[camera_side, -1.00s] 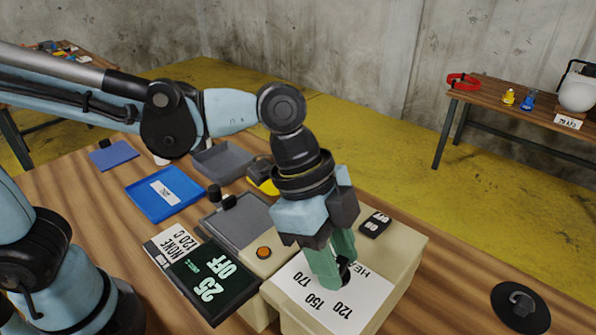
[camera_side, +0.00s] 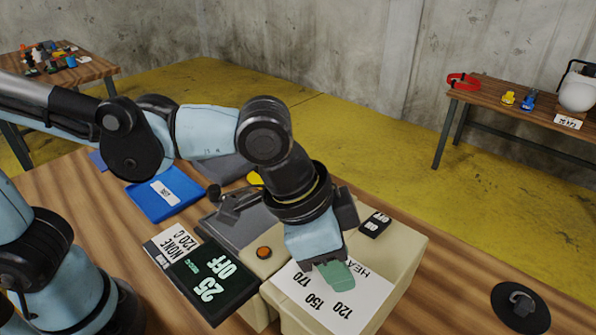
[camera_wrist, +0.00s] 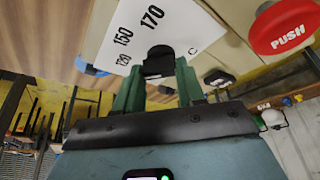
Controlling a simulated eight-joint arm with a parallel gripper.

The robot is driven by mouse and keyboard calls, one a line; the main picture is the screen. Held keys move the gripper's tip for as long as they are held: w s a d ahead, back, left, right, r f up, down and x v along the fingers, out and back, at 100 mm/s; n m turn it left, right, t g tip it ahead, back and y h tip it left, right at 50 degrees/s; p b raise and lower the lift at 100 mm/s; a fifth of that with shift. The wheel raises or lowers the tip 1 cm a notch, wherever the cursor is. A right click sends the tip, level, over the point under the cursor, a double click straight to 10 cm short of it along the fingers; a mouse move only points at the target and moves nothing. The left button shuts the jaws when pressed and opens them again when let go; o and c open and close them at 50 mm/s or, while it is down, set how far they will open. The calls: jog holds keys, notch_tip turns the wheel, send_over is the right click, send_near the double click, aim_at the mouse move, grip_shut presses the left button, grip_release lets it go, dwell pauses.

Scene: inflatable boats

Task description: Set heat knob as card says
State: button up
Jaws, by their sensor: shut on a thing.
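The black heat knob (camera_wrist: 158,62) shows in the wrist view between the green fingers of my gripper (camera_wrist: 157,78), which is shut on it. In the side view my gripper (camera_side: 336,274) is tilted over the white dial plate (camera_side: 295,287) and hides the knob. The plate reads 120, 150 and 170, with a partly covered heat label. I cannot tell which number the knob points at. The card (camera_side: 176,247) reads "NONE" and "120 C". The dark display (camera_side: 211,280) beside it shows 25 and OFF in green.
The beige machine (camera_side: 402,262) carries a black switch (camera_side: 374,224) and an orange button (camera_side: 264,253). A red PUSH button (camera_wrist: 283,27) shows in the wrist view. A black round base (camera_side: 520,307) stands at the right.

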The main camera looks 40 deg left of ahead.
dwell(0.4)
jog(key=o, duration=1)
jog(key=shift+o, duration=0.2)
jog(key=shift+r, duration=0.1)
jog(key=v, duration=1.2)
jog(key=w+a+f+n+t+y, duration=0.1)
jog(key=a+f+n, duration=0.3)
jog(key=a, duration=0.7)
jog(key=w+a+f+n+t+y, duration=0.2)
jog(key=w+a+f+n+t, duration=0.1)
jog(key=a+f, duration=0.5)
jog(key=w+a+n, duration=0.1)
jog(key=a+n, duration=0.1)
jog(key=a, duration=0.1)
jog(key=shift+a, duration=0.3)
